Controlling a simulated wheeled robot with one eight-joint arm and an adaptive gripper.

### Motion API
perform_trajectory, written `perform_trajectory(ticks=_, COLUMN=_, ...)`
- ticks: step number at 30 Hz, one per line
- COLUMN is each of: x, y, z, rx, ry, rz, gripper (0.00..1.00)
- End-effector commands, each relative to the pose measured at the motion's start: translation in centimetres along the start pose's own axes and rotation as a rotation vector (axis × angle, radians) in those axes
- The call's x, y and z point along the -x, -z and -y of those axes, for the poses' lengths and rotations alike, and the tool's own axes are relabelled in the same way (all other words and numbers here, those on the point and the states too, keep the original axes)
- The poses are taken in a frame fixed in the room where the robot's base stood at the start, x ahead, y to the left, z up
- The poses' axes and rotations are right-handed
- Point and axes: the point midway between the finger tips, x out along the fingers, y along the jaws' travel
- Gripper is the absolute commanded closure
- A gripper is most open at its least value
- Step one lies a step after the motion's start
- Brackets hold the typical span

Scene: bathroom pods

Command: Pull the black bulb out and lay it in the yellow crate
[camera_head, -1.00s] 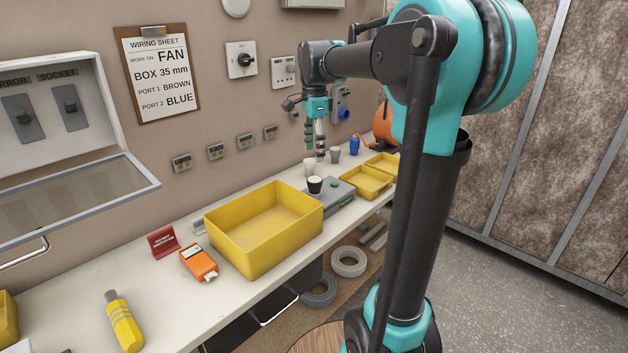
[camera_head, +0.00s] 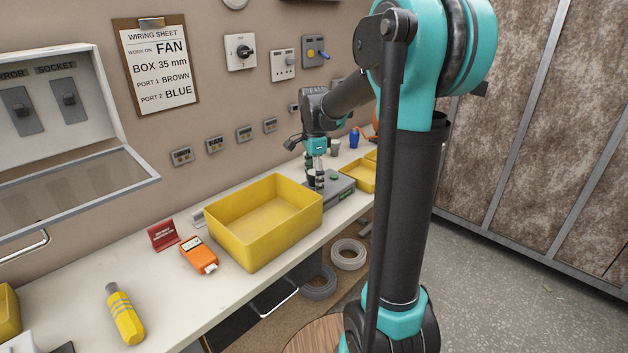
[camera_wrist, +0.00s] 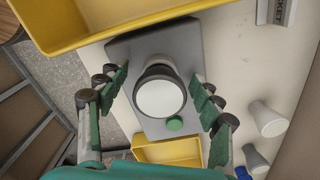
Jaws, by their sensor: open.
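The black bulb (camera_wrist: 158,69) stands upright on a grey device (camera_wrist: 125,113) with a green button. In the wrist view its broad white face points up at the camera and its dark collar shows behind. My gripper (camera_head: 315,184) is open above the device. In the wrist view my gripper (camera_wrist: 161,80) has one finger on each side of the bulb, with visible gaps. In the head view the fingers hide most of the bulb. The large yellow crate (camera_head: 245,243) is empty and stands just left of the device. Its wall edges the wrist view (camera_wrist: 120,35).
Small yellow trays (camera_head: 357,177) lie beyond the device. An orange meter (camera_head: 198,255), a red sign (camera_head: 162,235) and a yellow tool (camera_head: 125,315) lie left of the crate.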

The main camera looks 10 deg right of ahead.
Motion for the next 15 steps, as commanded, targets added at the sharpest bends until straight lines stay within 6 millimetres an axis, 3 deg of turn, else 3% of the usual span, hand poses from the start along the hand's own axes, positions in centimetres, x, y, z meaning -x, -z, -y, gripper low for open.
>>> perform_trajectory(ticks=5, x=0.01, y=0.0, z=0.0, rx=0.0, ry=0.0, rz=0.0, gripper=0.34)
perform_trajectory(ticks=15, x=0.03, y=0.0, z=0.0, rx=0.0, ry=0.0, rz=0.0, gripper=0.75)
